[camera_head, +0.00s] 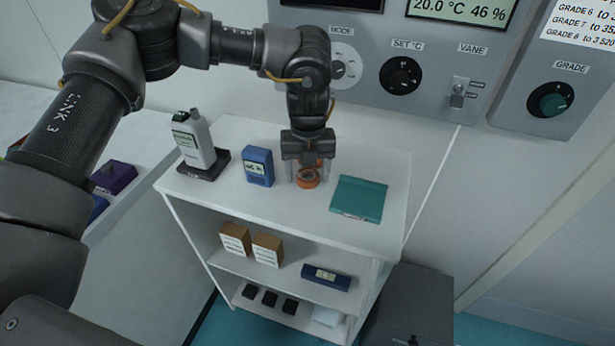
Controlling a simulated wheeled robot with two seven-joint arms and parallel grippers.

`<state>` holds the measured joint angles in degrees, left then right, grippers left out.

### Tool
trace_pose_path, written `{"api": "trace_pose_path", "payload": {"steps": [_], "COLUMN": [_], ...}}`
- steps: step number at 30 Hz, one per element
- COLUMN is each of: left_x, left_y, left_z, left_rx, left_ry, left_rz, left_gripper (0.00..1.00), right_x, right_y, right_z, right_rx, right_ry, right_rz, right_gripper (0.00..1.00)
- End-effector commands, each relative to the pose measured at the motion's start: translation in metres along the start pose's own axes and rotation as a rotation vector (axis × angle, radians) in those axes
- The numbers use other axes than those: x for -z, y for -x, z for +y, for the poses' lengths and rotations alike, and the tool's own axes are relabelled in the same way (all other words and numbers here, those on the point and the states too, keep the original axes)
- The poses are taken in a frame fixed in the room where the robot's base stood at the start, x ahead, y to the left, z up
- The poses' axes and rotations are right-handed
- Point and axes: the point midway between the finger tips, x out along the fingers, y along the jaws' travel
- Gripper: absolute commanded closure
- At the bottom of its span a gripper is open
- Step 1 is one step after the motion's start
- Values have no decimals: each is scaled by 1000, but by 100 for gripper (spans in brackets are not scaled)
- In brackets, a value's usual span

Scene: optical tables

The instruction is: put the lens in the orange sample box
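A small round orange-rimmed piece, which I take to be the lens (307,179), sits on the white top of the shelf unit. My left gripper (308,174) points down over it, with one finger on each side. The fingers are apart and a small gap seems to show between them and the rim. I cannot make out a whole orange sample box. A small orange-yellow patch (17,144) shows at the far left edge, mostly hidden by my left arm. My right gripper is not in view.
On the shelf top (240,202), a blue meter (259,167) and a grey-white handheld device (194,140) stand left of the gripper; a teal flat case (358,198) lies right. A purple box (114,177) sits on the left table. A control panel (430,65) rises behind.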

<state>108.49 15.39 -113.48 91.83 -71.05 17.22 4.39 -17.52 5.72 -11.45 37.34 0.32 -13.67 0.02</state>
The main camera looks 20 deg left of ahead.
Motion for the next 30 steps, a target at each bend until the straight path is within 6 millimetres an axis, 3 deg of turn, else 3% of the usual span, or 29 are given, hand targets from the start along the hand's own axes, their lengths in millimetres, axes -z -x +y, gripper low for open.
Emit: {"api": "trace_pose_path", "payload": {"steps": [1,9,20,26,30], "left_x": [0,0,-1,0,25], "left_y": [0,0,6,33,60], "left_z": [0,0,0,0,3], "left_rx": [0,0,0,4,4], "left_ry": [0,0,1,-1,-5], "left_rz": [0,0,-2,-3,-3], "left_gripper": [42,77,78,78,78], "right_x": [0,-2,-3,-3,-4], "right_y": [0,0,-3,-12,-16], "right_z": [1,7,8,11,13], "right_rx": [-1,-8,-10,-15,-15], "right_ry": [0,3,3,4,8], "right_rz": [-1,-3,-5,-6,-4], "right_gripper": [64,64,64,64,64]}}
